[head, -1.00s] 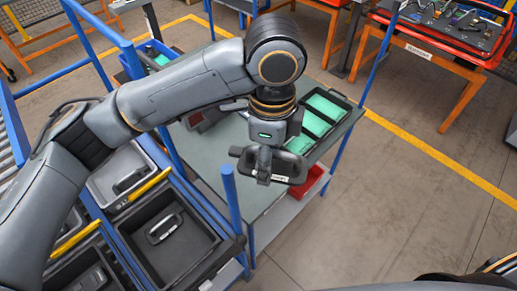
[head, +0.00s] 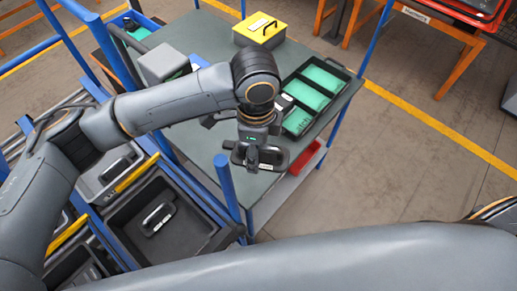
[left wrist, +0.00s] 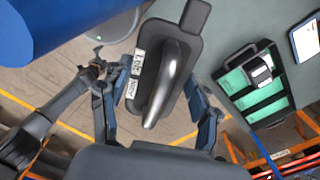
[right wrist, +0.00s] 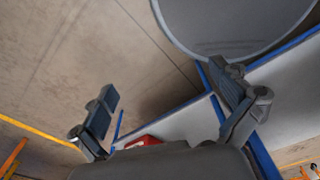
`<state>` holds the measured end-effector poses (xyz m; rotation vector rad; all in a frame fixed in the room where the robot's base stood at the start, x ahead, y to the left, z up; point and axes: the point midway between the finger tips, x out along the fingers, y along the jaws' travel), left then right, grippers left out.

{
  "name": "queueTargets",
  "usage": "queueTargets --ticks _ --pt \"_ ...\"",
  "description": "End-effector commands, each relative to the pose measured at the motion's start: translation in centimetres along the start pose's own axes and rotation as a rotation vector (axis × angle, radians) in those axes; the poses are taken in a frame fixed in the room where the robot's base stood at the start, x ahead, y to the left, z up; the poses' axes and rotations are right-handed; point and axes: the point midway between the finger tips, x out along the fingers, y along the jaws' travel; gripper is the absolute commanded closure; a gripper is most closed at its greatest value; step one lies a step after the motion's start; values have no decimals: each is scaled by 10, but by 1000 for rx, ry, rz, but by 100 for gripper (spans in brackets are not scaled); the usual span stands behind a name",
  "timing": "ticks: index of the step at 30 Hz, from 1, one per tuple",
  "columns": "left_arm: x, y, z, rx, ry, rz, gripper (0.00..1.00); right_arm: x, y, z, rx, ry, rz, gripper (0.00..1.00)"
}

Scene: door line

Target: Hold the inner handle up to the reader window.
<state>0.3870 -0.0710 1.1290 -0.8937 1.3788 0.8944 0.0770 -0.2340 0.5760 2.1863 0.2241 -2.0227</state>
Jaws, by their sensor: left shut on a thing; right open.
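My left gripper (head: 256,155) is shut on a dark handle (left wrist: 172,80), a flat plate with a raised curved grip and two white labels. It holds the handle above the front of the grey cart top (head: 205,145). In the left wrist view, the fingers lie on both sides of the plate. A second dark handle (head: 158,218) with a white label lies in a black bin at the left. I cannot make out which thing is the reader window. My right gripper (right wrist: 168,92) is open and empty in the right wrist view; the head view does not show it.
A black tray with green compartments (head: 318,84), a yellow box (head: 260,28) and a grey box (head: 163,60) stand on the cart. A blue post (head: 228,182) rises at its front corner. A red bin (head: 306,157) sits below.

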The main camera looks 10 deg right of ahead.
Motion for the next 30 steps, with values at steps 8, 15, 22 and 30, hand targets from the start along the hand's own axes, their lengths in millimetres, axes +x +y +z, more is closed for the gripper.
queueTargets --ticks 8,15,22,30 --pt "2 -20 34 -5 -2 -2 72 18 5 -10 -2 17 7 0" --pt "3 -37 65 -6 -1 -1 72 34 5 -8 -1 17 7 0" --pt "1 -50 88 -2 -1 -1 72 46 5 -7 -1 16 7 0" --pt "-1 -56 98 0 0 -1 72 50 4 -6 0 15 6 0"
